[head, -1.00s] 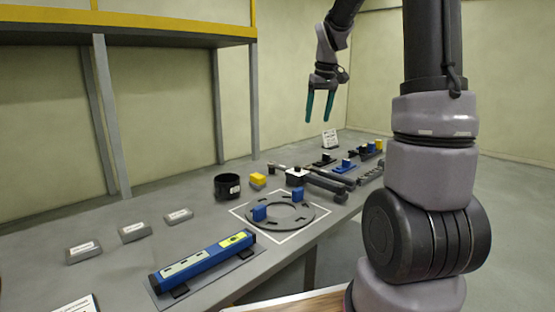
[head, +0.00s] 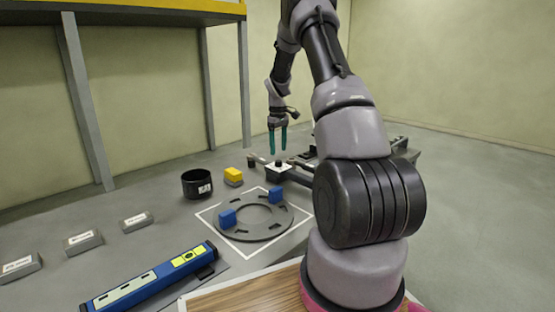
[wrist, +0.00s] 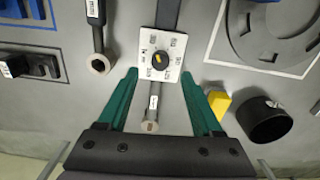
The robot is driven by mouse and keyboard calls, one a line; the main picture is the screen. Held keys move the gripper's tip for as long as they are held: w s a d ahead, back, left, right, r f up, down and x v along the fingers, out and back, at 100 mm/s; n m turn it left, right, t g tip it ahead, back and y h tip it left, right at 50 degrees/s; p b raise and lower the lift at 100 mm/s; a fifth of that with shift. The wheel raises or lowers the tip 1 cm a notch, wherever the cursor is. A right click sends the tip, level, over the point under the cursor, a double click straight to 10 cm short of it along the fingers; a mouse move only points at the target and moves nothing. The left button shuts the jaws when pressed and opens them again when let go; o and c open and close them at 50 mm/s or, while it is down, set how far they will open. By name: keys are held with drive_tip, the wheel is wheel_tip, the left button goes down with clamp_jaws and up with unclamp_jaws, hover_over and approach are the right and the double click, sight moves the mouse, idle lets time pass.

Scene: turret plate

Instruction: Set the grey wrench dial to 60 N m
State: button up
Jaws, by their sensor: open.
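The wrench dial is a dark round knob (wrist: 159,58) with a small yellow mark, on a white plate (wrist: 172,80) with printed labels too small to read. The plate sits on a dark grey wrench (wrist: 168,14). In the head view the knob (head: 279,164) stands just under my gripper (head: 278,151). My gripper (wrist: 158,74) is open and empty, pointing down with a green finger on either side of the dial. The fingers appear above the plate, apart from the knob. My arm hides part of the wrench in the head view.
A second wrench (wrist: 97,40) lies beside the dial. A yellow block (head: 233,176), a black cup (head: 197,184) and a ring plate (head: 243,233) with blue blocks are near. A blue level (head: 150,281) and grey labelled blocks lie on the table's near side.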

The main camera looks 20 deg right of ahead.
sight(279, 161)
wheel_tip(279, 161, down, 6)
drive_tip(key=shift+r, duration=0.25)
clamp_jaws()
